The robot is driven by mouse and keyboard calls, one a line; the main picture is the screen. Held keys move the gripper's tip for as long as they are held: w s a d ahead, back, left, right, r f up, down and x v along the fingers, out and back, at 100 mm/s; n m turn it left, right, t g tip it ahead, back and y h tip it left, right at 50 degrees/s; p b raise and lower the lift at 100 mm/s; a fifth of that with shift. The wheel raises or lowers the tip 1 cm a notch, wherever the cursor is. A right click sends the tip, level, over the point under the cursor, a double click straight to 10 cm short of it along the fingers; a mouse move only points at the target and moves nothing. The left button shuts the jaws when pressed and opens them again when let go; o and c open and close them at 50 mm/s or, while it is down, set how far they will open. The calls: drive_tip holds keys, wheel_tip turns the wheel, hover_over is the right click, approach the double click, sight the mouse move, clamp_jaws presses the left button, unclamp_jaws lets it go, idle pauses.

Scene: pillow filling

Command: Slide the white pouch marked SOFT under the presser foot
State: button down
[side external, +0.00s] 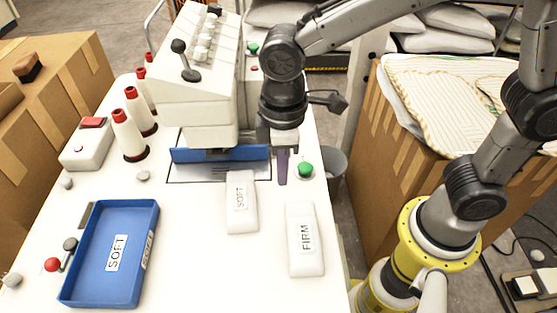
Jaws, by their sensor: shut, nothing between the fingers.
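The white pouch marked SOFT (241,207) lies flat on the white table, lengthwise toward the machine. Its far end is close to the blue bar (221,154) at the foot of the white sewing machine (190,75). I cannot tell whether that end is under the bar. The presser foot itself is not clearly visible. My gripper (282,168) points down with its purple fingers shut and empty, just right of the pouch's far end and left of the green button. It appears apart from the pouch.
A white pouch marked FIRM (305,245) lies right of the SOFT pouch. A blue tray labelled SOFT (85,288) sits at left. A green button (305,168) is right of my gripper. Thread cones (128,137) stand left of the machine. The table's front middle is clear.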

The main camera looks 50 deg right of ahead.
sight(250, 195)
wheel_tip(250, 195, down, 5)
drive_tip(key=shift+f, duration=0.2)
drive_tip(key=shift+w+a+f, duration=0.15)
drive_tip(key=shift+w+a, duration=0.9)
drive_tip(key=shift+a, duration=0.1)
drive_tip(key=shift+w+a, duration=0.35)
drive_tip(key=shift+a, duration=0.05)
drive_tip(key=shift+w+a, duration=0.65)
drive_tip(key=shift+a, duration=0.05)
drive_tip(key=shift+s+d, duration=0.1)
